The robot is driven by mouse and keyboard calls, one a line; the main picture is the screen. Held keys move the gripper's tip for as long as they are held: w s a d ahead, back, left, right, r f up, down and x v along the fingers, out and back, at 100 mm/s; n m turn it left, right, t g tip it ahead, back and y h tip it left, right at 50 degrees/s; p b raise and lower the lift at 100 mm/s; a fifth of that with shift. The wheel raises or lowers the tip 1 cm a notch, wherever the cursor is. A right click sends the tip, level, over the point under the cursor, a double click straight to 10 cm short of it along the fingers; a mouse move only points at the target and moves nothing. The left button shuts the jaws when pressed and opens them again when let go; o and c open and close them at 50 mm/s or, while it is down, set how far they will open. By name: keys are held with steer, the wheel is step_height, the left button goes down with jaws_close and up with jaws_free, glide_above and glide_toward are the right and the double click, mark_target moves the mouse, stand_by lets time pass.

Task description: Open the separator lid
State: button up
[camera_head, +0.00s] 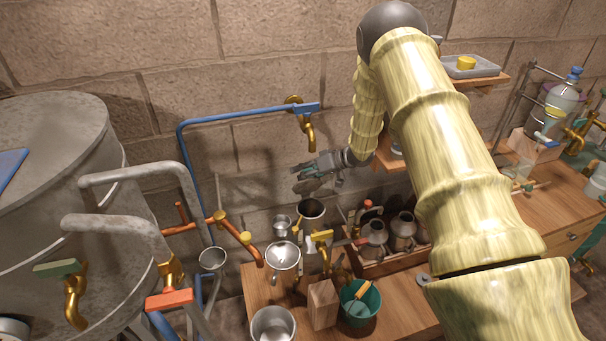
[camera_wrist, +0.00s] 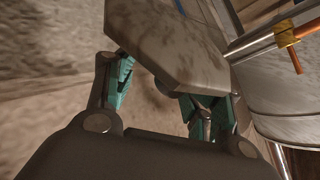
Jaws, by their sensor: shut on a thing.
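My gripper (camera_head: 303,176) is near the back wall in the head view, shut on a flat grey-brown plate with angled corners, which looks like the separator lid (camera_head: 308,187). In the wrist view the lid (camera_wrist: 172,48) crosses in front of the teal-padded fingers (camera_wrist: 158,97) and hides part of them. In the head view the lid is above an open metal vessel with a dark inside, which looks like the separator (camera_head: 312,222). The lid appears apart from its rim, though the exact gap is hard to judge.
A blue pipe with a brass tap (camera_head: 308,130) is close above my gripper. A large grey tank (camera_head: 60,200) fills the left. Metal cups (camera_head: 283,256), a crate of cans (camera_head: 375,262), a wooden block (camera_head: 323,304) and a green bucket (camera_head: 361,306) crowd the bench below.

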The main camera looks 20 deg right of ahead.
steer(key=shift+s+f, duration=0.1)
steer(key=s+d+r+p, duration=0.3)
steer(key=d+r+p, duration=0.4)
steer(key=d+r, duration=0.1)
steer(key=shift+s+d+r, duration=0.15)
steer(key=shift+d+r, duration=0.1)
stand_by(1.4)
steer(key=shift+p, duration=0.4)
steer(key=shift+d, duration=0.1)
steer(key=v, duration=1.2)
steer(key=shift+f, duration=0.1)
stand_by(0.5)
